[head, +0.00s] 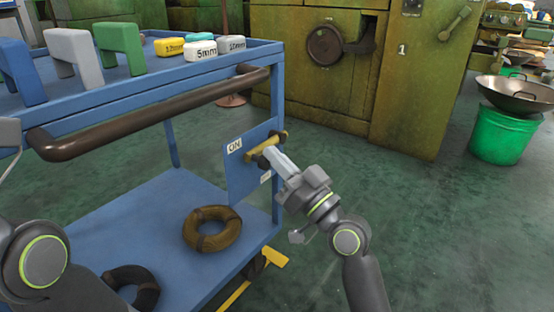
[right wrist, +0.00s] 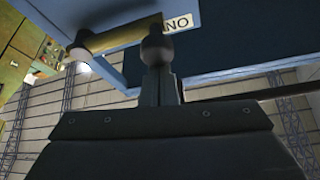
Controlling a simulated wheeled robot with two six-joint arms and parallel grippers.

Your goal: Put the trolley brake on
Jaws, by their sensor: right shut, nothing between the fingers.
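The blue trolley (head: 105,195) has a side plate (head: 240,175) with a brass brake lever (head: 265,146). The lever lies slanted, its far end higher in the picture. An ON label (head: 235,146) is to its left; a smaller label (head: 266,177) below is unreadable. My right gripper (head: 268,154) is shut and empty, its fingertips at the lever's near end. In the right wrist view the fingers (right wrist: 158,84) are together just by a dark round knob (right wrist: 155,47) on the lever (right wrist: 128,35); I cannot tell if they touch.
The trolley's brown push handle (head: 150,115) runs above the plate. Rings (head: 212,230) lie on its lower shelf; coloured blocks stand on top. A yellow pedal-like bar (head: 268,257) is near a wheel.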

